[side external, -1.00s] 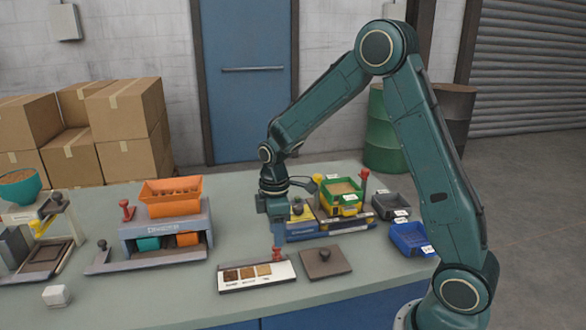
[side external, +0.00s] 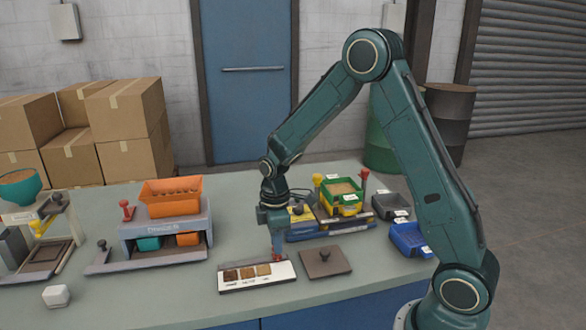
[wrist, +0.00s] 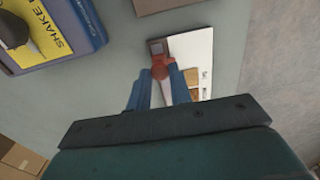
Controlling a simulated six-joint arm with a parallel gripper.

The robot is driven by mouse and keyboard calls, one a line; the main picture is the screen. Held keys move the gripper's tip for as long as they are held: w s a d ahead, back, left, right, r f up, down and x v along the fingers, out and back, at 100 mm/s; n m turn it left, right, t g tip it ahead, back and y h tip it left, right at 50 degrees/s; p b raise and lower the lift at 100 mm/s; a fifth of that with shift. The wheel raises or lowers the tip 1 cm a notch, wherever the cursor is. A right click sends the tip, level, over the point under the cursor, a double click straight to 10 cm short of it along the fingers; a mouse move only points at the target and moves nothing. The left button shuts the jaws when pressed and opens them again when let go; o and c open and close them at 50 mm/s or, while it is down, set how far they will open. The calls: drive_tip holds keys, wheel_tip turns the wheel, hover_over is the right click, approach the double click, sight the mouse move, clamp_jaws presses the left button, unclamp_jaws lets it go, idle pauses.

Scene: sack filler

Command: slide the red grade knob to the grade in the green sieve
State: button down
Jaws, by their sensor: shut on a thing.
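The red grade knob (wrist: 160,68) sits at one end of the white grade board, between the fingertips of my gripper (wrist: 164,82) in the wrist view. My gripper (side external: 277,254) is shut on the knob and low over the board in the side view. The grade board (side external: 232,285) carries several brown sample squares, darker at left and lighter at right; its labels are too small to read. The knob is at the right end, past the lightest square. The green sieve (side external: 327,198) sits on the shaker at the back, holding light tan grains (side external: 341,188).
A blue bin (side external: 409,238) and a dark bin (side external: 390,207) stand further right. An orange hopper (side external: 171,196) is at back left.

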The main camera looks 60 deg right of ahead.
sight(261, 260)
drive_tip(key=shift+w+a, duration=1.45)
drive_tip(key=c, duration=1.3)
unclamp_jaws()
drive_tip(key=shift+o, duration=0.2)
drive_tip(key=shift+r, duration=0.1)
wheel_tip(261, 260, up, 14)
drive_tip(key=shift+f, duration=0.2)
drive_tip(key=shift+s, duration=0.1)
